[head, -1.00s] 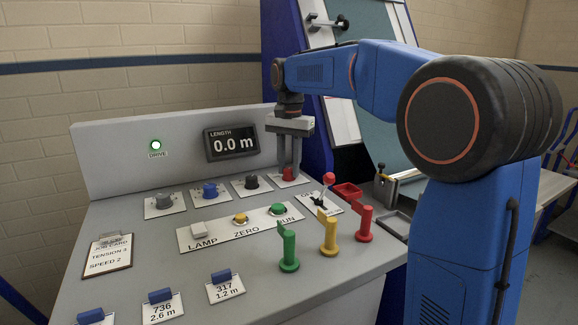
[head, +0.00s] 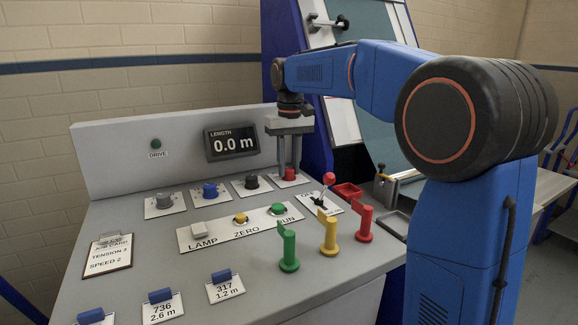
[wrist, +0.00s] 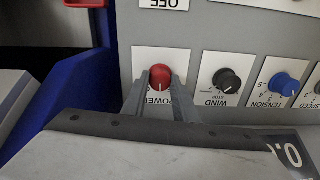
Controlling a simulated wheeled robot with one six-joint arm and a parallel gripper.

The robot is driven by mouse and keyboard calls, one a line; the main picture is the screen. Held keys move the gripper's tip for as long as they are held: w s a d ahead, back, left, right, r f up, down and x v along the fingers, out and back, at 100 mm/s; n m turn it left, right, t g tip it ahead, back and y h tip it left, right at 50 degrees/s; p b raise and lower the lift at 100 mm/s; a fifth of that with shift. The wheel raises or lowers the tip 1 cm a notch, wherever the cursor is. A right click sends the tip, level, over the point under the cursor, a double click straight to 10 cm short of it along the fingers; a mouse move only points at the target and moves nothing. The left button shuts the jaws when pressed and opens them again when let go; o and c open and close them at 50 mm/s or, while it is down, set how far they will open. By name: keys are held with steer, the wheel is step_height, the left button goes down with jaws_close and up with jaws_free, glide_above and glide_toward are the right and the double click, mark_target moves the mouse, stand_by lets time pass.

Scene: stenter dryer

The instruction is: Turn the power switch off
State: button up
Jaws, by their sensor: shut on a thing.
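The power switch (head: 290,174) is a red knob on a white plate at the back right of the sloped grey panel. In the wrist view the red knob (wrist: 160,77) sits above the upside-down word POWER, with a pale mark near its lower side. My gripper (head: 289,170) points down over it, and its fingertips are shut on the knob's two sides. In the wrist view the fingers (wrist: 160,80) flank the knob. The DRIVE lamp (head: 156,143) on the upright back panel is dark green and unlit.
Black WIND (head: 251,182), blue (head: 210,190) and grey (head: 164,200) knobs stand in a row to the left. A red-tipped lever (head: 328,180) stands close on the right. Green, yellow and red handles (head: 289,250) stand nearer the front. The length display (head: 232,142) reads 0.0 m.

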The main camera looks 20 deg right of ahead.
mark_target(289, 169)
steer(key=n, duration=0.4)
steer(key=shift+n, duration=2)
steer(key=o, duration=1.1)
steer(key=shift+c, duration=0.2)
step_height(289, 169, up, 17)
steer(key=shift+r, duration=0.2)
